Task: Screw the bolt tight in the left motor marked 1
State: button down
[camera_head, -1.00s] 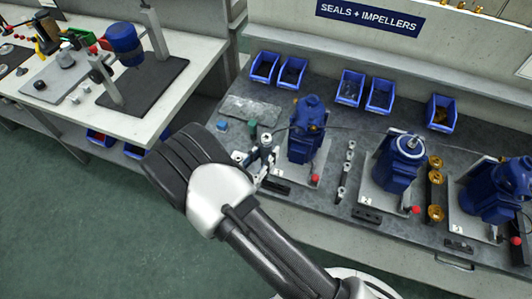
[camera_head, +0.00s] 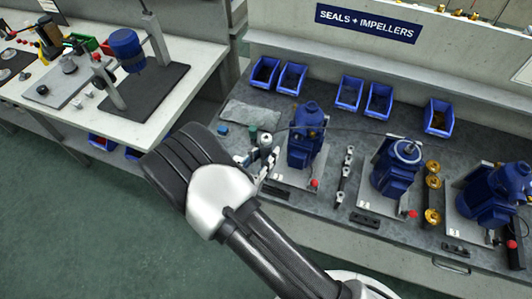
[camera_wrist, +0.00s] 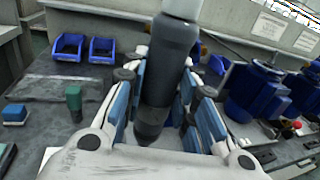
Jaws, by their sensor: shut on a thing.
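The left motor (camera_head: 306,135) is a blue upright motor on a pale plate in the head view. A red knob (camera_head: 315,183) is at the plate's front corner. My gripper (camera_head: 262,160) is just left of this motor, above the bench. In the wrist view, my gripper (camera_wrist: 165,115) has its blue-padded fingers shut around a dark grey cylindrical tool (camera_wrist: 170,65) with a pale upper end. The tool stands roughly upright, slightly tilted. The bolt cannot be made out. The tool covers the middle of the wrist view.
A green piece (camera_wrist: 74,100) and a blue block (camera_wrist: 15,113) stand on the bench to the left. Blue bins (camera_head: 265,72) line the back. A second motor (camera_head: 397,168) stands to the right, past a row of small metal parts (camera_head: 343,175).

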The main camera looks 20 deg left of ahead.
notch_tip(320, 180, up, 25)
jog(key=p, duration=1.7)
jog(key=shift+r, duration=0.2)
